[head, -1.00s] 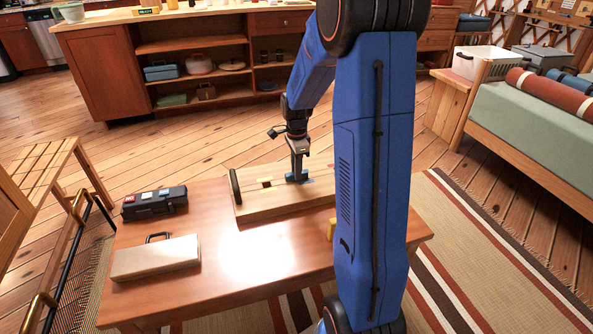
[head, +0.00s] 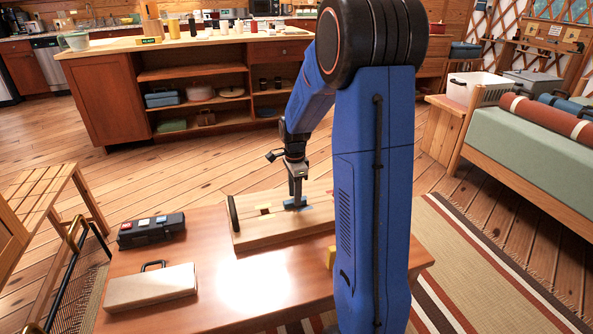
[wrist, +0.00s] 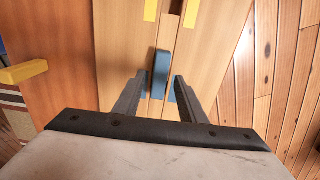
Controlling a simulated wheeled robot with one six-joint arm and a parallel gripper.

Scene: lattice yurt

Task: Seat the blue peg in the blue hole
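The blue peg (wrist: 161,74) stands between the two fingers of my gripper (wrist: 159,88) in the wrist view. The fingers are apart, with a narrow gap showing on each side of the peg, so my gripper looks open around it. Blue marking (wrist: 172,91) shows on the wooden board (wrist: 115,45) beside the peg. The blue hole itself is hidden under the peg and fingers; I cannot tell how deep the peg sits. In the head view my gripper (head: 297,201) is low over the board (head: 265,235), at the blue patch.
Yellow marks (wrist: 150,9) flank another slot on the board. A yellow peg (wrist: 23,72) lies on the table left of the board in the wrist view. A beige case (head: 150,288) and a black box (head: 151,230) occupy the table's left side.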

